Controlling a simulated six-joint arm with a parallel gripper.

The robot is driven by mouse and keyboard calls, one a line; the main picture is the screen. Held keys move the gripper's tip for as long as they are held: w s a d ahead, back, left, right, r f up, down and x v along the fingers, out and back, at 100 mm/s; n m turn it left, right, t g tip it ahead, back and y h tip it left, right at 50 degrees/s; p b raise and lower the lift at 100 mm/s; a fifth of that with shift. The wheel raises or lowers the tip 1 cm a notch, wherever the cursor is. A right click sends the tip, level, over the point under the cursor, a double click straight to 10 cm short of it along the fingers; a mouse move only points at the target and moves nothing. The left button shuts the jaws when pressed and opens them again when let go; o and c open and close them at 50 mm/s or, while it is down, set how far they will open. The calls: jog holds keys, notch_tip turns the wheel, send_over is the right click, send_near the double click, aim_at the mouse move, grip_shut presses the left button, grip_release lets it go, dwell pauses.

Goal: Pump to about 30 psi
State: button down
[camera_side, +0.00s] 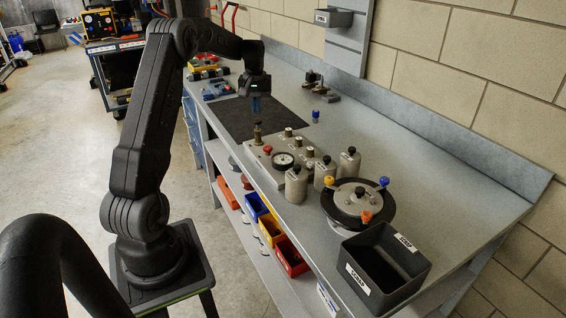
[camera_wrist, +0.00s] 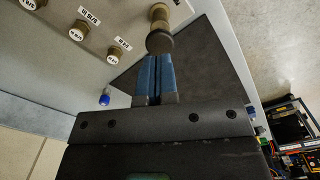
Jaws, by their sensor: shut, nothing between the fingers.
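The grey compressor panel (camera_side: 262,166) lies on the bench with a round dial gauge (camera_side: 283,160); its reading is too small to tell. A pump plunger (camera_side: 257,133) with a dark round top stands upright at the panel's far end. In the wrist view the plunger (camera_wrist: 159,42) is just beyond my fingertips. My gripper (camera_side: 256,110) points down above the plunger, blue fingers shut and empty. In the wrist view my gripper (camera_wrist: 154,60) has its fingers together; whether the tips touch the plunger top I cannot tell.
A red knob (camera_side: 267,149) and several brass valves (camera_side: 289,132) rise from the panel. Grey weights (camera_side: 296,184), a round base with coloured knobs (camera_side: 358,203) and a dark bin (camera_side: 383,270) stand nearer.

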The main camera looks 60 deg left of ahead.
jog(key=shift+r, duration=2.3)
jog(key=s+d+r+m+t+y, duration=0.1)
jog(key=s+d+r+m, duration=0.3)
jog(key=d, duration=0.9)
jog(key=w+d+r+m+t, duration=0.15)
jog(key=d+r, duration=0.45)
jog(key=d, duration=0.6)
jog(key=s+d+f+m+t, duration=0.1)
jog(key=s+d+f+m, duration=0.1)
jog(key=s+d, duration=0.5)
jog(key=s+d+f+m+t+h, duration=0.1)
jog(key=s+d+m, duration=0.3)
jog(key=s+d, duration=0.4)
jog(key=shift+s+f+t, duration=0.35)
jog(key=shift+f+t, duration=0.2)
jog(key=shift+f, duration=0.25)
jog(key=shift+d+m, duration=0.1)
jog(key=shift+m, duration=0.15)
